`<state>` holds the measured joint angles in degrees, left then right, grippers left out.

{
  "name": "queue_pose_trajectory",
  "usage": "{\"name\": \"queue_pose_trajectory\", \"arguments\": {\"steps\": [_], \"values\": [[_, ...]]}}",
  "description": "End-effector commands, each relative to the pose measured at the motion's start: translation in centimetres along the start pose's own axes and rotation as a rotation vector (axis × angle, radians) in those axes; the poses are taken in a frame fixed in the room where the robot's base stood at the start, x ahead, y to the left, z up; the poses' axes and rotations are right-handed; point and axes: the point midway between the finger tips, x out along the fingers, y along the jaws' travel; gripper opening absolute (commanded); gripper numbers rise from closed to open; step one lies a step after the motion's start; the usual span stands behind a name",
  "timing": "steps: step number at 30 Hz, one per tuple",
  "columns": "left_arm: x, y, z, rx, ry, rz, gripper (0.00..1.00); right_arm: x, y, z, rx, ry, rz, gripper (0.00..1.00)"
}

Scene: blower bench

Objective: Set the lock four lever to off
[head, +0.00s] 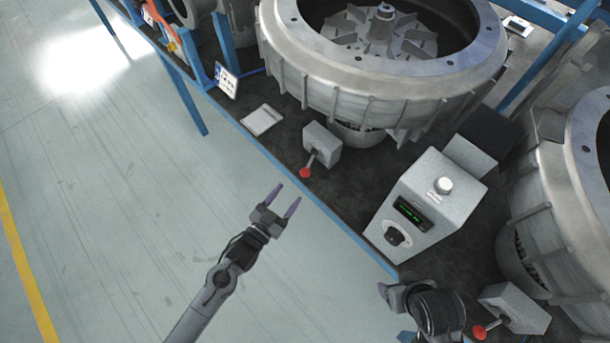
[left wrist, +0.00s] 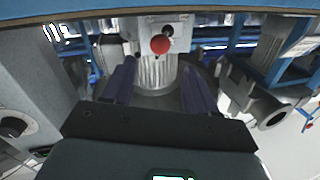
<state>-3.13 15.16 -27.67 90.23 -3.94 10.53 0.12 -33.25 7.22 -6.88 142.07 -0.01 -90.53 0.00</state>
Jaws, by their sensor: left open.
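A grey box (head: 322,143) with a short lever ending in a red knob (head: 305,173) sits at the bench's front edge, below a large blower. A second grey lever box (head: 515,308) with a red knob (head: 480,332) is at the lower right. I cannot read which is lock four. My left gripper (head: 288,200) is open and empty, in front of the bench edge and short of the first knob. In the left wrist view the red knob (left wrist: 160,44) shows ahead, between the two fingers and apart from them. My right gripper (head: 388,292) is partly seen at the bottom; its fingers are unclear.
A grey control box (head: 425,205) with a green display and black dial stands right of the first lever. A white card (head: 261,120) and a label sign (head: 227,80) are left of it. The blue bench edge (head: 300,190) runs diagonally. The floor in front is clear.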

Motion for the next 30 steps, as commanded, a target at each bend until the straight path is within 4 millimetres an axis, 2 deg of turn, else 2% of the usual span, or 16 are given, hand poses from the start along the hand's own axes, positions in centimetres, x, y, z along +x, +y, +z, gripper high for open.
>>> {"name": "queue_pose_trajectory", "arguments": {"steps": [12,18,24,30], "values": [[6.4,0.0,0.0,0.000,0.003,-0.001,0.58,1.2,-0.2,0.3,0.008,0.003,-0.006,0.68],[8.8,0.0,0.0,0.000,0.002,0.000,0.58,1.7,-0.3,0.5,0.009,0.003,-0.007,0.68],[9.9,0.0,-0.1,0.000,0.001,0.000,0.58,1.9,-0.3,0.5,0.009,0.003,-0.007,0.68],[10.0,0.0,-0.1,0.000,0.000,0.000,0.58,1.9,-0.2,0.5,0.006,0.002,-0.004,0.68]]}}
